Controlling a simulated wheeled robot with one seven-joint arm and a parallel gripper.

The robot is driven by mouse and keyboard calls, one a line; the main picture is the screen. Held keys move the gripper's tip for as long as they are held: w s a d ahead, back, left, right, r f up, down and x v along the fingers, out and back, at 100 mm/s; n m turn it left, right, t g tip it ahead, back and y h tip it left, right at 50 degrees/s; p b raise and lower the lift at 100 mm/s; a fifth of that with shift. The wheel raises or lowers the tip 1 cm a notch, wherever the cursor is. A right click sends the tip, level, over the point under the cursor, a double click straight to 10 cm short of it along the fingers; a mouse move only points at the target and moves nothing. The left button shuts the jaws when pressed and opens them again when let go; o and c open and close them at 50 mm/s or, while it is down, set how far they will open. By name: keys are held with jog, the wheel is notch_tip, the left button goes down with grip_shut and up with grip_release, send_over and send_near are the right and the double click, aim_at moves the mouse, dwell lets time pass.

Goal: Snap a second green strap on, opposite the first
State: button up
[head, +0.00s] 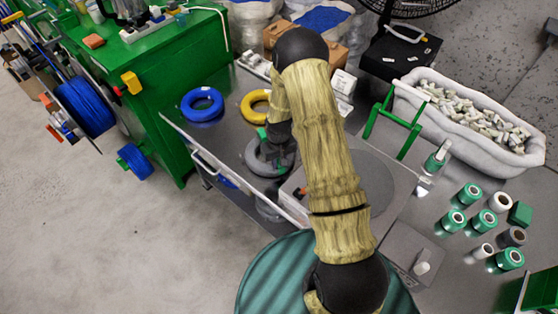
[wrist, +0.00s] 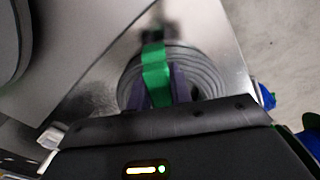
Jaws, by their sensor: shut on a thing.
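A grey cable coil (head: 254,158) lies on the metal table, partly hidden by my arm; its rings also show in the wrist view (wrist: 205,75). My gripper (wrist: 160,88) is shut on a green strap (wrist: 155,68), over the near part of the coil in that view. The strap stands out beyond the fingertips. I cannot tell whether it touches the coil. A small green piece (head: 262,133) shows at the coil's far edge in the head view; I cannot tell whether it is the held strap or another one.
A blue coil (head: 202,104) and a yellow coil (head: 250,105) lie behind on the table (head: 225,140). A green frame (head: 395,128) and a white bin of pieces (head: 470,115) stand to the right. Several green and white spools (head: 470,194) stand at the lower right.

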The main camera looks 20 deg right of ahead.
jog(key=shift+f, duration=0.35)
jog(key=shift+w+r+p, duration=0.1)
jog(key=shift+r+p, duration=0.2)
jog(key=shift+r, duration=0.45)
dwell(0.4)
jog(key=shift+f+b, duration=0.55)
jog(key=shift+f, duration=0.2)
jog(key=shift+r+p, duration=0.45)
jog(key=shift+r, duration=0.25)
jog(key=shift+f+b, duration=0.3)
jog(key=shift+f, duration=0.15)
dwell(1.4)
jog(key=o, duration=1.2)
jog(key=shift+c, duration=0.2)
jog(key=shift+r, duration=0.1)
jog(key=shift+r+p, duration=2.4)
jog(key=shift+r, duration=1)
